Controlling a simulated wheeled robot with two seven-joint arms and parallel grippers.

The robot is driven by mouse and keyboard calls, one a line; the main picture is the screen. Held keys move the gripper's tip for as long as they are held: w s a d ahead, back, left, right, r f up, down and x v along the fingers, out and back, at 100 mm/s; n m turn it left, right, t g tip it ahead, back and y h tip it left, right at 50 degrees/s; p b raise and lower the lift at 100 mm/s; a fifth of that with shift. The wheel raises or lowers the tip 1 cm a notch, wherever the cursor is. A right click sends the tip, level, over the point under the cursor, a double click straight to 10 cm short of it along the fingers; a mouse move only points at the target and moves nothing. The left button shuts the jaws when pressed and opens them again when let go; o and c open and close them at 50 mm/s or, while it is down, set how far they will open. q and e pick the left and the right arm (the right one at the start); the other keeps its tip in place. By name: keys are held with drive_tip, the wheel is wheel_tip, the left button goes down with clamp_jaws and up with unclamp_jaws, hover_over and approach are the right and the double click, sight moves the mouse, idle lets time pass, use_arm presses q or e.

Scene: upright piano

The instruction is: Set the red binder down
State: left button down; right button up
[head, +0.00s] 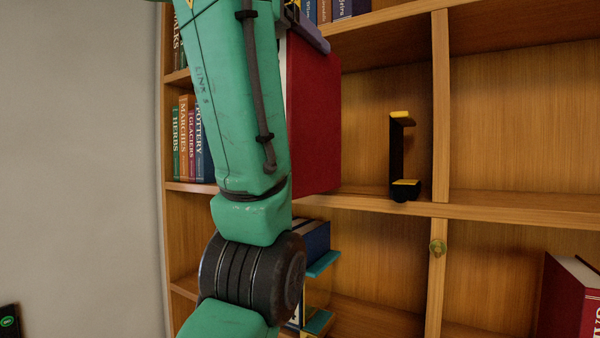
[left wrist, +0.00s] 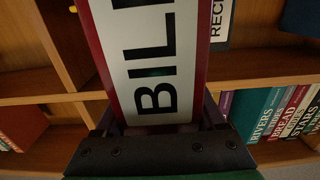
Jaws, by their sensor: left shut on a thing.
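The red binder (head: 316,120) stands upright in the head view, partly behind my green left arm. Its lower edge is close to the shelf board, and I cannot tell whether it touches. In the left wrist view the binder's white spine label (left wrist: 148,60) reads "BILL", with the rest cut off or hidden. My left gripper (head: 308,30) is shut on the binder; in the left wrist view its dark fingers (left wrist: 160,115) lie on both sides of the spine. My right gripper is not in view.
A black and yellow bookend (head: 403,155) stands right of the binder, with free shelf between. Books (head: 190,140) stand left of my arm. Below are a blue book (head: 314,240) and a red binder-like item (head: 568,300) at right.

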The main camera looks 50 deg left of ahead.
use_arm(q)
drive_tip(key=shift+s+r, duration=0.15)
drive_tip(key=shift+s, duration=0.05)
drive_tip(key=w+r+p, duration=0.1)
drive_tip(key=p, duration=0.2)
drive_tip(key=f+p+x, duration=0.2)
drive_tip(key=p+x, duration=0.5)
drive_tip(key=x, duration=0.9)
drive_tip(key=shift+a+f, duration=0.15)
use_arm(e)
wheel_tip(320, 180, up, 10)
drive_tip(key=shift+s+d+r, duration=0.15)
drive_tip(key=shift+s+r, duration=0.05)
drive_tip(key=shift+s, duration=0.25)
use_arm(q)
drive_tip(key=shift+f, duration=0.1)
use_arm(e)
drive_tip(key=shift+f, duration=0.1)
use_arm(q)
unclamp_jaws()
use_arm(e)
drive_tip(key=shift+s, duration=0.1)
use_arm(q)
drive_tip(key=shift+s, duration=0.1)
